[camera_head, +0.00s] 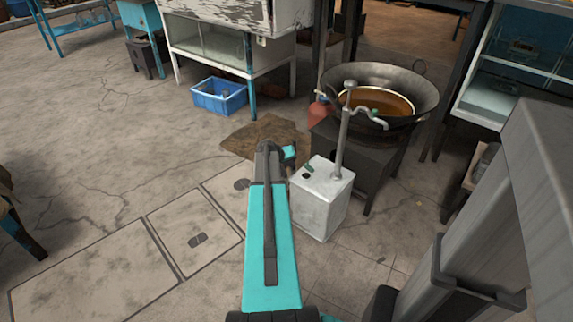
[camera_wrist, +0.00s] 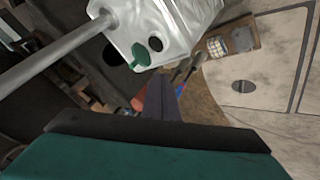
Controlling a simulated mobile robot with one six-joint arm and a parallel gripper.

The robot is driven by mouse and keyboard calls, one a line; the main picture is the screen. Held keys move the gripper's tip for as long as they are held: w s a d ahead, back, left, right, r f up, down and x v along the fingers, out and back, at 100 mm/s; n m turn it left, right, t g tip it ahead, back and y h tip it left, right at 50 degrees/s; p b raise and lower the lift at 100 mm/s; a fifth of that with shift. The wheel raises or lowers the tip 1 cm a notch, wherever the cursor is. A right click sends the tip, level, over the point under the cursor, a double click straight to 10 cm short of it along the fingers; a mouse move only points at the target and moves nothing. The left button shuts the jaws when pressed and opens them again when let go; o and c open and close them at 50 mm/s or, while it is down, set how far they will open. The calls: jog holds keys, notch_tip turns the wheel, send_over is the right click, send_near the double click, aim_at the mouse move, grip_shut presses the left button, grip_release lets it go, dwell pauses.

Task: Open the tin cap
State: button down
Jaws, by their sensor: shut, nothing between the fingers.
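The tin (camera_head: 318,205) is a whitish square can with a metal pump pipe rising from its top. It stands on the floor in front of the black stove; it also shows at the top of the wrist view (camera_wrist: 195,20). A small green cap (camera_wrist: 140,56) is on the tin's top, beside a dark round opening (camera_wrist: 155,44). It appears tilted up and off the opening. My gripper (camera_wrist: 160,80) is shut and empty, near the tin and apart from the cap. My arm hides the fingertips in the head view.
A large wok (camera_head: 415,82) of amber liquid sits on the black stove (camera_head: 372,150) behind the tin, with a red bottle (camera_head: 319,112) beside it. A brown mat (camera_head: 262,132) lies behind my arm. A blue basin (camera_head: 218,96) stands farther back. The floor to the left is mostly free.

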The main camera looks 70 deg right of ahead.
aim_at(305, 165)
jog(key=shift+s+d+f, duration=0.3)
jog(key=shift+s+d, duration=0.25)
jog(key=shift+d, duration=0.2)
jog(key=shift+s+d+f, duration=0.3)
jog(key=shift+s+d, duration=0.25)
jog(key=shift+d, duration=0.25)
jog(key=shift+s+d+f, duration=0.3)
jog(key=shift+s+d, duration=0.25)
jog(key=shift+d, duration=0.2)
